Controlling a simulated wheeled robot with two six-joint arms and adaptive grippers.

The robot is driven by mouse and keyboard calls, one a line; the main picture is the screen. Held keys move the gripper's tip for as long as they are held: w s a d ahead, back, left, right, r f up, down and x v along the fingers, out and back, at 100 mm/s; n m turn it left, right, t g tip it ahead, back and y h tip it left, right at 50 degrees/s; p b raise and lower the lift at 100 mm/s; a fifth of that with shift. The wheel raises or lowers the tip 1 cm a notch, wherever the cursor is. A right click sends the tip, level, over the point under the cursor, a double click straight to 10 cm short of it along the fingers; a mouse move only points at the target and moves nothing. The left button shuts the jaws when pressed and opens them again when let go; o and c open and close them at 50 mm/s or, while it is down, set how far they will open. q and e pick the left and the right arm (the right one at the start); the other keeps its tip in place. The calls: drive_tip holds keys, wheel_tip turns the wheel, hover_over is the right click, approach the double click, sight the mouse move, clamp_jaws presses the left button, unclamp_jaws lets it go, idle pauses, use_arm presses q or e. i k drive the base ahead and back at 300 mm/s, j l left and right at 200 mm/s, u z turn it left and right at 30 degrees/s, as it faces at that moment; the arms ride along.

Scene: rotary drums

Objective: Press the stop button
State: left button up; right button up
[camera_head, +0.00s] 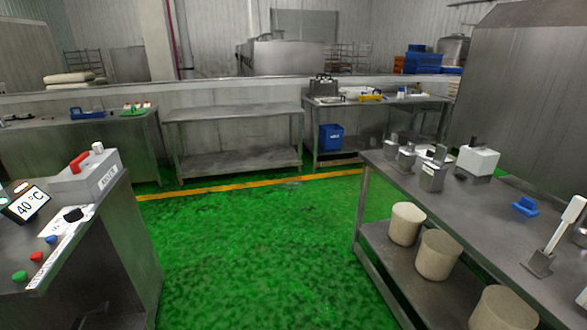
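A red button (37,257) sits on a light label strip near the front edge of the steel console (120,250) at the left. A green button (20,277) is just in front of it, to its lower left. A black knob (73,214) is farther back on the same top. The lettering beside the buttons is too small to read, so I cannot confirm which is marked stop. Neither of my grippers shows in the view.
A display reading 40 °C (27,203) and a grey box with a red handle (88,176) stand on the console. A steel table (480,215) with several tools and drums below is at the right. The green floor (250,250) between them is clear.

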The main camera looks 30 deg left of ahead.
sight(38, 256)
drive_tip(key=u, duration=2.85)
